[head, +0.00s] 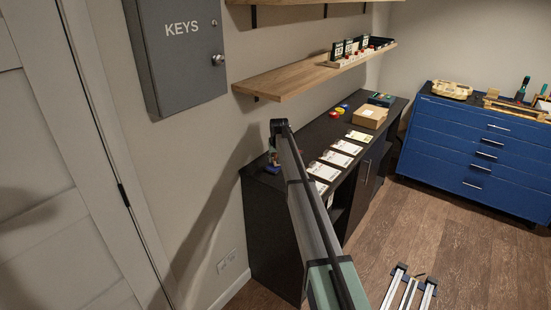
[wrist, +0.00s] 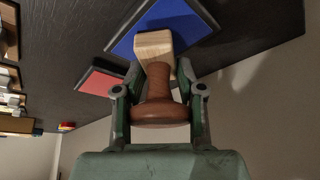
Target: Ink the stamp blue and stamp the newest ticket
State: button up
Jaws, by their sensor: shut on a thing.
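The stamp has a brown turned handle (wrist: 160,100) and a pale wooden block (wrist: 154,45). My gripper (wrist: 160,92) is shut on its handle in the wrist view. The block overlaps the edge of the blue ink pad (wrist: 185,22); I cannot tell whether it touches. The red ink pad (wrist: 99,79) lies to the left. My arm hides most of the stamp area there. I cannot read the tickets.
A cardboard box (head: 369,117) stands on the black cabinet (head: 262,215) beyond the tickets, with small coloured items (head: 338,111) near the wall. A wooden shelf (head: 285,82) overhangs the cabinet. A grey key box (head: 180,55) hangs at left. A blue drawer chest (head: 470,150) stands right.

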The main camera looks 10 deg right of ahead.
jog(key=shift+f, duration=0.5)
dwell(0.8)
jog(key=shift+r, duration=0.15)
jog(key=shift+r+p, duration=0.9)
jog(key=shift+r, duration=2.45)
